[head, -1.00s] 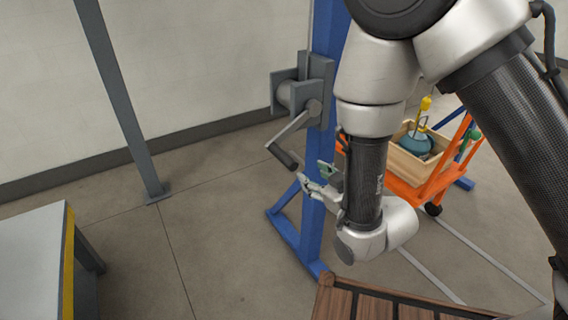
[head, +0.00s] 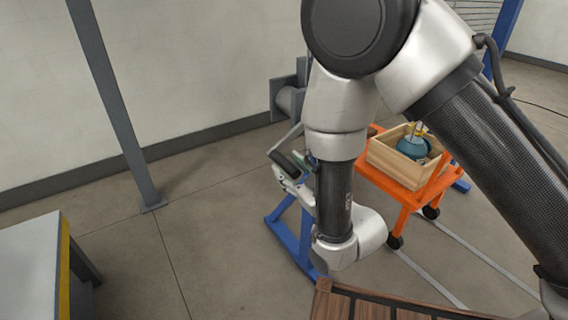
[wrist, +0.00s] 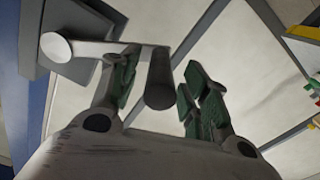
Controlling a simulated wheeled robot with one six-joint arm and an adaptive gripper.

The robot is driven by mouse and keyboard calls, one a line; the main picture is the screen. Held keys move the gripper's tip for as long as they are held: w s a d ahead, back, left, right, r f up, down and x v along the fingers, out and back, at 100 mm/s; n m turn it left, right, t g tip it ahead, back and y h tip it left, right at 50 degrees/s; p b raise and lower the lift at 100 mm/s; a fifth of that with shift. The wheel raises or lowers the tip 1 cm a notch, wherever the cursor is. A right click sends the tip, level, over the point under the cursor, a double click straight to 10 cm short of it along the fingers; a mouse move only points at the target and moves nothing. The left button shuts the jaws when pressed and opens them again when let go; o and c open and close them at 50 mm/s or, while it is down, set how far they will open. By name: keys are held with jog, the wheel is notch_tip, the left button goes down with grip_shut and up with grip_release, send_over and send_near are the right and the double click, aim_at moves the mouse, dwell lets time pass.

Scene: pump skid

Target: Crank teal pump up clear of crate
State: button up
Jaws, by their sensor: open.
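The teal pump (head: 413,147) sits in the wooden crate (head: 381,155) on an orange cart, with a yellow hook at its top. The grey winch (head: 290,98) is on the blue post, partly hidden by my arm. Its crank arm (head: 287,140) slants down to a dark handle (head: 284,162). My gripper (head: 291,175) is at the handle in the head view. In the wrist view, my gripper (wrist: 158,92) is open, its green-padded fingers on either side of the dark handle (wrist: 160,80). The handle lies nearer the left finger; contact there is unclear.
The orange cart (head: 408,194) stands right of the blue post's foot (head: 290,240). A grey post (head: 118,110) stands at left, and a grey table with a yellow edge (head: 62,268) is at lower left. Wooden slats (head: 385,303) lie at the bottom. Floor between is clear.

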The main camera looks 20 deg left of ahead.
aim_at(285, 163)
jog(key=shift+x, duration=1.5)
grip_shut()
jog(key=shift+a+r, duration=0.1)
